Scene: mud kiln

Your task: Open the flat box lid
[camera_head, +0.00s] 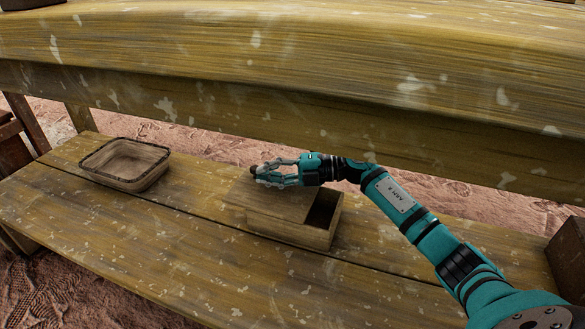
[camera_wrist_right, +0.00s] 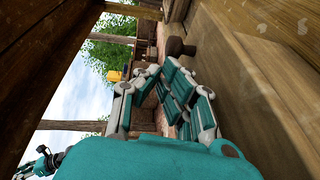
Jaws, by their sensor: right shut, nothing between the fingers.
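A flat wooden box (camera_head: 292,236) sits on the low bench. Its lid (camera_head: 262,203) is shifted left, so a dark opening shows at the box's right end. A small dark knob (camera_head: 254,169) shows just left of my right fingertips, and a dark knob (camera_wrist_right: 177,46) also shows beyond the fingers in the wrist view. My right gripper (camera_head: 268,175) is shut and empty above the lid, pointing left. It fills the middle of the wrist view (camera_wrist_right: 168,85). I cannot tell whether the fingertips touch the knob. My left gripper is not in view.
An empty rectangular wooden basin (camera_head: 127,165) stands on the bench (camera_head: 170,245) to the left of the box. The bench front is clear.

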